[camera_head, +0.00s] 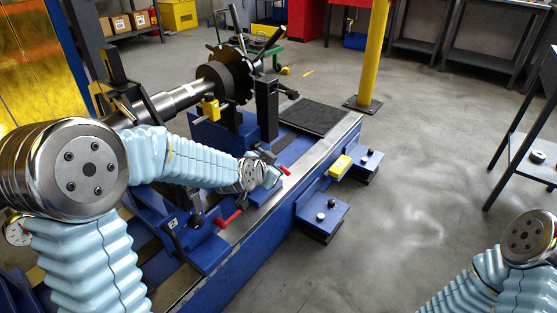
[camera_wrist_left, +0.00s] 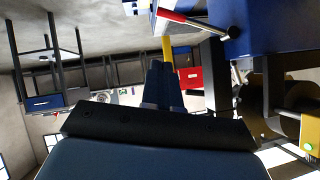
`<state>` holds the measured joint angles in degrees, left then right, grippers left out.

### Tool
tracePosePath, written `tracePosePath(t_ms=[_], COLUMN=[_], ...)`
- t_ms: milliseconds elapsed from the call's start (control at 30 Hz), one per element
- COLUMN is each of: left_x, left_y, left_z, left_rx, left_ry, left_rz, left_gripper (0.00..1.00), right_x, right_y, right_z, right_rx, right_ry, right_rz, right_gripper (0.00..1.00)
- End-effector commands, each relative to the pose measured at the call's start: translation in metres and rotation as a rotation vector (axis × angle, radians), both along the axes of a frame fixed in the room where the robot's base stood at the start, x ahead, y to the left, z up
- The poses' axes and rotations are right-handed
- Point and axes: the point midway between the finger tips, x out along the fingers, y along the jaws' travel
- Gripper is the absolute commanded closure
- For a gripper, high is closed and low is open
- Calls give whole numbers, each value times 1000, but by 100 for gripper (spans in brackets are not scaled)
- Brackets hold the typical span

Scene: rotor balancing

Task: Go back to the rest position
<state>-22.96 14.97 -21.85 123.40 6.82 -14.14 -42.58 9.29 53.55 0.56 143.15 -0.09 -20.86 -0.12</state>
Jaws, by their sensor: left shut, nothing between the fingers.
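My left arm comes in from the left in the camera_head view, over the blue balancing machine (camera_head: 235,262). My left gripper (camera_head: 268,157) is small and dark there, near the red-tipped levers by the machine's front rail. In the left wrist view my left gripper (camera_wrist_left: 160,66) has its fingers together with nothing between them. The rotor, a steel shaft (camera_head: 172,102) with a dark bladed disc (camera_head: 236,72), lies across the machine beyond my left forearm, which hides part of the machine. My right arm shows only at the lower right; its gripper is out of view.
A red-tipped lever (camera_head: 228,219) stands close to my left forearm. Blue side brackets (camera_head: 322,212) stick out from the machine. A yellow post (camera_head: 374,50) rises behind, and a dark-framed rack (camera_head: 530,150) stands at the right. The grey floor between is free.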

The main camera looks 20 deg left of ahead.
Motion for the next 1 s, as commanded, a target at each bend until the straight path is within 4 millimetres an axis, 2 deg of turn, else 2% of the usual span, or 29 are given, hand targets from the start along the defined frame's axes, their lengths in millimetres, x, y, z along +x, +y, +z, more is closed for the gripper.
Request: tracePosePath(t_ms=[167,267,367,400,467,500,600,700,833,900,1000], left_x=[-1,-9,-33,-47,-74,-95,-152,-207,-257,-271,-279], left_y=[-1,-4,-11,-14,-20,-24,-37,-52,-69,-74,-77], left_z=[-7,-41,-105,-135,-181,-209,-267,-304,-327,-331,-334], left_rx=[-3,-26,-78,-108,-159,-197,-293,-382,-466,-492,-507], left_ry=[15,87,230,300,416,494,680,843,986,1027,1051], left_rz=[2,18,53,76,115,145,225,304,379,402,418], left_gripper=[100,100,100,100,100,100,100,100,100,100,100], right_x=[0,0,0,0,0,-1,-1,-1,-1,-1,-1], right_y=[0,0,1,1,1,1,2,3,3,3,3], right_z=[0,1,3,4,5,6,7,9,10,10,10], right_rx=[0,0,1,1,2,2,3,4,4,4,4], right_ry=[0,0,0,0,1,1,1,2,3,3,3], right_rz=[0,0,1,1,3,3,4,4,6,6,6], right_gripper=[48,48,48,48,48,48,48,48,48,48,48])
